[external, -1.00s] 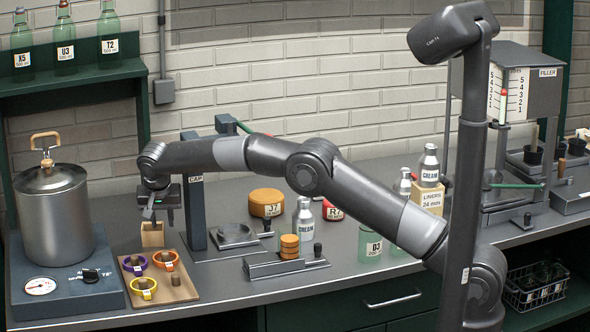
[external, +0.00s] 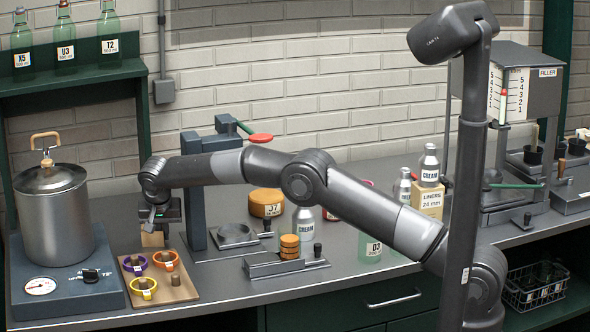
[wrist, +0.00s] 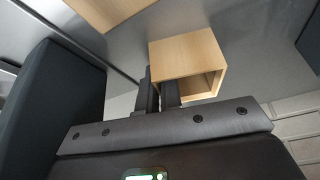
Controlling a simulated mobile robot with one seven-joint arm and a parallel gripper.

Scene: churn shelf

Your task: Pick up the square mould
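The square mould (external: 152,240) is a small pale wooden box, standing on the bench between the steel pot and the dark press. In the wrist view the square mould (wrist: 187,55) shows its flat side and part of its hollow inside. My gripper (external: 150,226) points down at the mould's top. In the wrist view my gripper's fingers (wrist: 161,92) are close together, a narrow gap between them, at the mould's left wall. One finger seems to be at the hollow side and the other outside. I cannot tell whether they press on the wall.
A wooden board (external: 184,291) with several coloured rings (external: 144,287) lies just in front of the mould. The steel pot (external: 54,215) on its blue base stands left. The press column (external: 194,200) stands close on the right, with cream bottles (external: 303,223) beyond.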

